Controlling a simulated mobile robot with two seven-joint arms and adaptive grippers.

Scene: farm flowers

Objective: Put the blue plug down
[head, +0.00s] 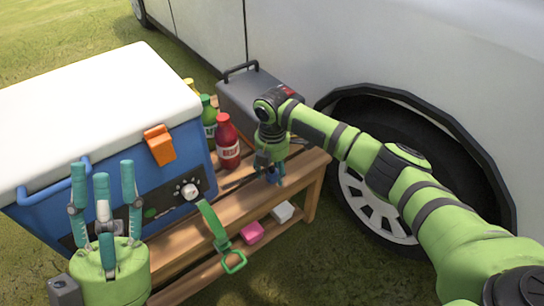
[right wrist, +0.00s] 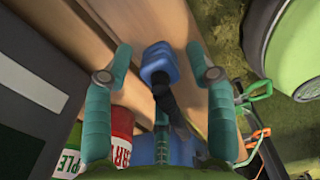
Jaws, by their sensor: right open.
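The blue plug (right wrist: 160,64) with its black cable (right wrist: 168,102) is over the wooden bench (right wrist: 98,22) in the right wrist view, between the spread teal fingers of my right gripper (right wrist: 160,75). The fingers stand apart from its sides. In the head view a small blue part of the plug (head: 275,177) shows below my right gripper (head: 270,165), near the right end of the bench (head: 190,238). The gripper hides most of it there. My left gripper (head: 104,175) is at the lower left, fingers up, spread and empty.
A blue cooler with a white lid (head: 90,105) fills the left. A red bottle (head: 228,145), a green bottle (head: 208,115) and a grey toolbox (head: 250,95) stand beside my right gripper. A green strap (head: 215,228) hangs at the front. The white vehicle (head: 400,50) is behind.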

